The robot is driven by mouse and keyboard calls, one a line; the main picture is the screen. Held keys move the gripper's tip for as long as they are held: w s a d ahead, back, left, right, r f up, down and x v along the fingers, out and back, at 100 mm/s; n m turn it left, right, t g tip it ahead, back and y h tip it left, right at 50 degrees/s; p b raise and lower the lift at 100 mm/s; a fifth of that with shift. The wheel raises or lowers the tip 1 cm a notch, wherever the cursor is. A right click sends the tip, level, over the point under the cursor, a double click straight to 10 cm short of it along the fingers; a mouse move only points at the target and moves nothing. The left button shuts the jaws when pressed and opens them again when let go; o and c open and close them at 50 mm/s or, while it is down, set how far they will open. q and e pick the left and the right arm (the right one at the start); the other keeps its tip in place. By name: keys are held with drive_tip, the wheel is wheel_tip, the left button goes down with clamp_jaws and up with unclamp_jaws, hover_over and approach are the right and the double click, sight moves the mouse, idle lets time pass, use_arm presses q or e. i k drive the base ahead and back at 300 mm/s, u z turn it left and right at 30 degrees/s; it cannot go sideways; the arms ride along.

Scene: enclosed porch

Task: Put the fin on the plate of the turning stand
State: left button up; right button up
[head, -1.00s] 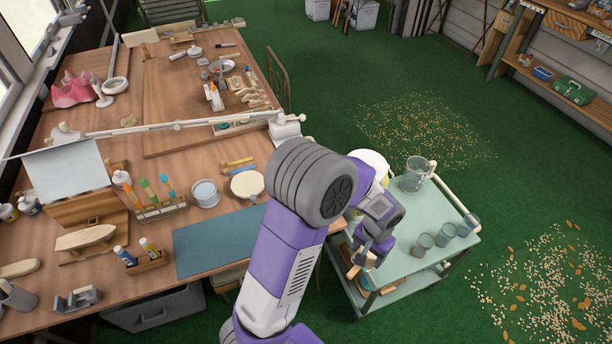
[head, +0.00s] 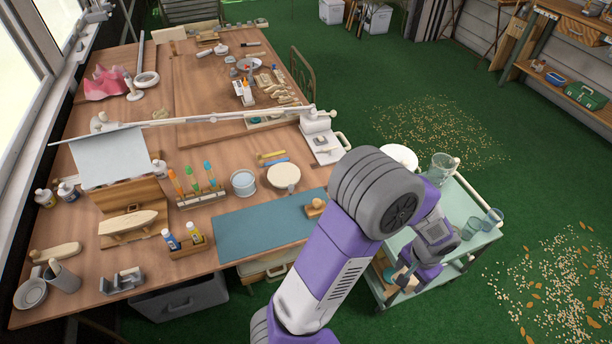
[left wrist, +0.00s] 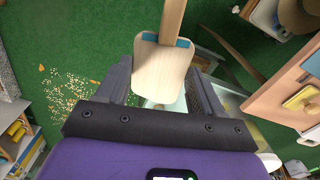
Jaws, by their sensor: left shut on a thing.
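My left gripper (head: 402,278) is low over the green cart in the head view, partly hidden by its own wrist. In the left wrist view, its fingers (left wrist: 162,84) are shut on a pale, rounded wooden piece (left wrist: 160,66). A brown bar runs up from this piece, with teal patches beside it; I cannot tell for sure whether it is the fin. A round cream disc (head: 283,177) on the table, behind the teal mat, may be the plate of the turning stand; its support is hidden. My right gripper is in neither view.
The cart (head: 455,210) carries a glass jug (head: 440,168) and tumblers (head: 470,227). The mat is mostly bare.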

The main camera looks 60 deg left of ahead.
sight(284, 173)
drive_tip(key=u, duration=1.4)
